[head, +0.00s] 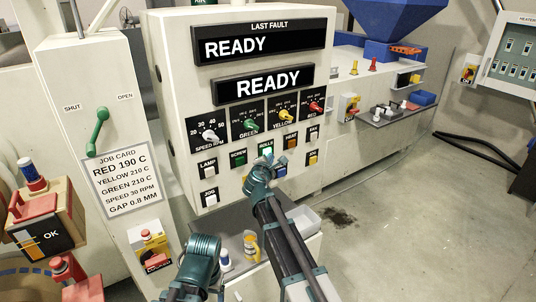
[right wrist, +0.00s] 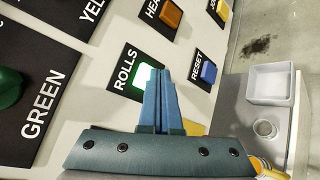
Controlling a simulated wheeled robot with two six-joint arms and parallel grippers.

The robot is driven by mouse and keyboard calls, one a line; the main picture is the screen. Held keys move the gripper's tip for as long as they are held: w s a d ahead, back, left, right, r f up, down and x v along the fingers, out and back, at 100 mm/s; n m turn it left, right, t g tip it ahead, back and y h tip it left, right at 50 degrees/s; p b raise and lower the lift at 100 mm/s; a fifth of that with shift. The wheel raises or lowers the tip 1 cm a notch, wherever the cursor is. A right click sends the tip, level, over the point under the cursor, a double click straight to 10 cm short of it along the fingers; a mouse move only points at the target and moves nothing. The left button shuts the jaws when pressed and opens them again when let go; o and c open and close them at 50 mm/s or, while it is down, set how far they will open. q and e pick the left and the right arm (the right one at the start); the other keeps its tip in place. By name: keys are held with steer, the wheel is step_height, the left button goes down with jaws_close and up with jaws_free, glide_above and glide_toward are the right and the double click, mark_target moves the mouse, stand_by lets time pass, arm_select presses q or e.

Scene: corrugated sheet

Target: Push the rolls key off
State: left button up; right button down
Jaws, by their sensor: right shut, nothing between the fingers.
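The rolls key (right wrist: 146,76) is lit bright green-white beside its ROLLS label in the right wrist view. In the head view it (head: 266,150) shows just above my right gripper (head: 266,160), which partly covers the area below it. My right gripper (right wrist: 158,76) is shut and empty, its fingertips overlapping the key's right edge in the right wrist view. I cannot tell whether they touch it. Part of my left arm shows at the bottom of the head view, but its gripper fingers are not visible.
The blue reset key (right wrist: 208,72) and orange heat key (right wrist: 171,14) are close to the rolls key. The green screw key (head: 238,158) is to its left. Two displays (head: 262,84) above read READY. A grey tray (right wrist: 270,84) lies below right of the panel.

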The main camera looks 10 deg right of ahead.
steer(key=shift+w+a, duration=0.1)
steer(key=shift+w, duration=0.2)
stand_by(0.5)
steer(key=shift+s, duration=0.15)
steer(key=shift+s+d, duration=0.3)
steer(key=shift+s, duration=0.3)
steer(key=shift+s, duration=0.1)
steer(key=s, duration=0.1)
steer(key=s+d, duration=0.1)
steer(key=s, duration=0.1)
steer(key=s+d, duration=0.1)
steer(key=s, duration=0.1)
steer(key=shift+s, duration=0.25)
